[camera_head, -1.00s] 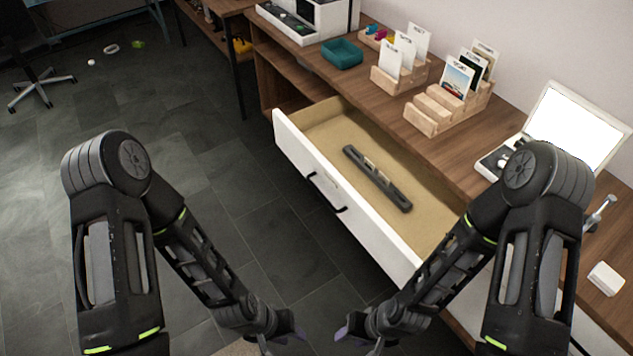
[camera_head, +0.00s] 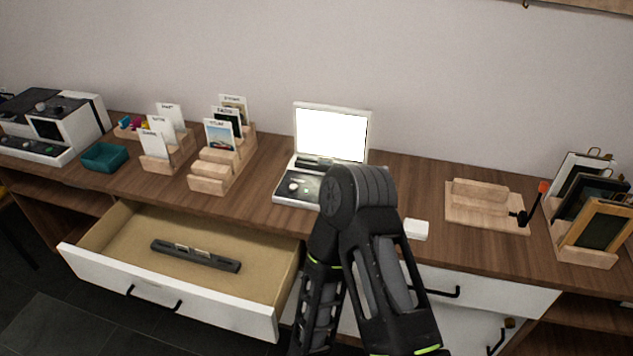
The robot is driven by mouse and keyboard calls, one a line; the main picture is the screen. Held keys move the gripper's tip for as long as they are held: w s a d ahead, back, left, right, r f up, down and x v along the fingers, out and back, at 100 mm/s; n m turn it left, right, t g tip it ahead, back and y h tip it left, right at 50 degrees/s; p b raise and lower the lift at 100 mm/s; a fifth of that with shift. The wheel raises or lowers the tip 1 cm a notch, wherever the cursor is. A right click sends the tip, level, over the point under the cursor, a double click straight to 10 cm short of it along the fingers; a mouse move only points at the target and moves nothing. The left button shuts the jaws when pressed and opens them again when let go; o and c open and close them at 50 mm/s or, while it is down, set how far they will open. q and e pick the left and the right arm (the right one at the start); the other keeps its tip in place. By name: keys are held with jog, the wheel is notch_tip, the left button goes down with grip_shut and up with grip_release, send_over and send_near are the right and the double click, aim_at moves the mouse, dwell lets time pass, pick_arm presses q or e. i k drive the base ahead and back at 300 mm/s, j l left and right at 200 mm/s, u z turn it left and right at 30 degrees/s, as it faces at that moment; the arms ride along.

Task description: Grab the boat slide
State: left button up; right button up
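The open drawer (camera_head: 255,310) holds a long dark holder (camera_head: 218,263) with a few small pale slides (camera_head: 190,249) in it. The slides' pictures are too small to read, so I cannot tell which one shows a boat. Several cards stand in light wooden racks on the counter, one with a blue picture (camera_head: 220,134). My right arm rises in front of the counter, right of the drawer, but its gripper is not in view. My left arm and gripper are out of view.
A white device with a bright screen (camera_head: 331,133) stands on the counter behind my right arm. A teal tray (camera_head: 104,158) sits left of the wooden racks (camera_head: 211,182). A small white box (camera_head: 416,229), a wooden stand (camera_head: 485,213) and framed pictures (camera_head: 600,224) are to the right.

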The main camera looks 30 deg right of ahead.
aim_at(326, 161)
jog(key=k+z, duration=0.2)
jog(key=z, duration=0.85)
